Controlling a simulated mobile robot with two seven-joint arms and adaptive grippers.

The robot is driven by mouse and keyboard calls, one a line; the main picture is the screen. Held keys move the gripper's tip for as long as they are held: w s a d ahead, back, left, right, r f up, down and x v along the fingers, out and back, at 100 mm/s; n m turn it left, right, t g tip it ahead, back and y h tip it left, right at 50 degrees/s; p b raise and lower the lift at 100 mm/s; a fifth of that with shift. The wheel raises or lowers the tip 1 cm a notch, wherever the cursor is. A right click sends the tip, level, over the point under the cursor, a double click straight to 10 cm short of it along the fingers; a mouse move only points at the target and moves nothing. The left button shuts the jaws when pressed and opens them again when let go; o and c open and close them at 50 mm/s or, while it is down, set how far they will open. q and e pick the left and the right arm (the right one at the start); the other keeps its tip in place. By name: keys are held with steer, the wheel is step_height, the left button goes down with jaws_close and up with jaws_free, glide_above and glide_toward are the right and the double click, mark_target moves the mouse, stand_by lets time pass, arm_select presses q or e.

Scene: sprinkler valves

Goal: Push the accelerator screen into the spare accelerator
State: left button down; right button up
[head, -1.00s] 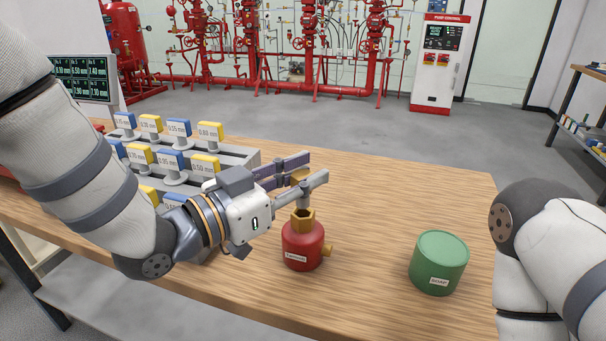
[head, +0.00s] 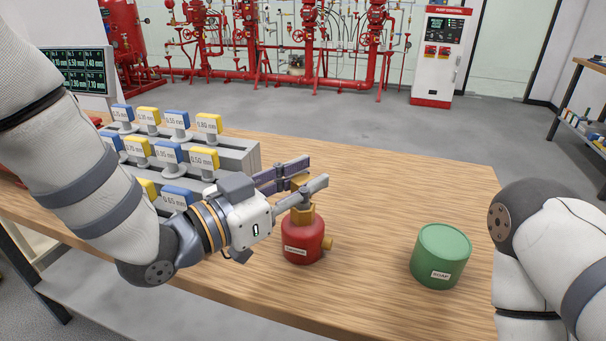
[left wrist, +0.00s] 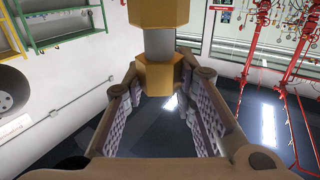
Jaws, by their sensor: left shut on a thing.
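My left gripper (head: 298,181) is shut on the brass head of the accelerator screen (head: 299,182). The head also shows between the fingers in the left wrist view (left wrist: 157,77), with a grey cylinder running from it towards a second brass piece. The spare accelerator (head: 303,244) is a red body with a white label, a brass neck and a brass side outlet. It stands upright on the table, directly under the gripper. My right gripper is out of view.
A green can (head: 440,257) labelled SOAP stands on the wooden table (head: 385,190) to the right of the accelerator. A grey stepped rack (head: 238,153) with blue and yellow tags stands left, close to my left arm. The table between accelerator and can is clear.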

arm_select(q)
steer(key=shift+f, duration=1.1)
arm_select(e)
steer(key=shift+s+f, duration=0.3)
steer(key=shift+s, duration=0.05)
arm_select(q)
steer(key=c, duration=1.2)
jaws_free()
steer(key=shift+c, duration=0.2)
steer(key=p+v, duration=0.1)
steer(key=v, duration=0.7)
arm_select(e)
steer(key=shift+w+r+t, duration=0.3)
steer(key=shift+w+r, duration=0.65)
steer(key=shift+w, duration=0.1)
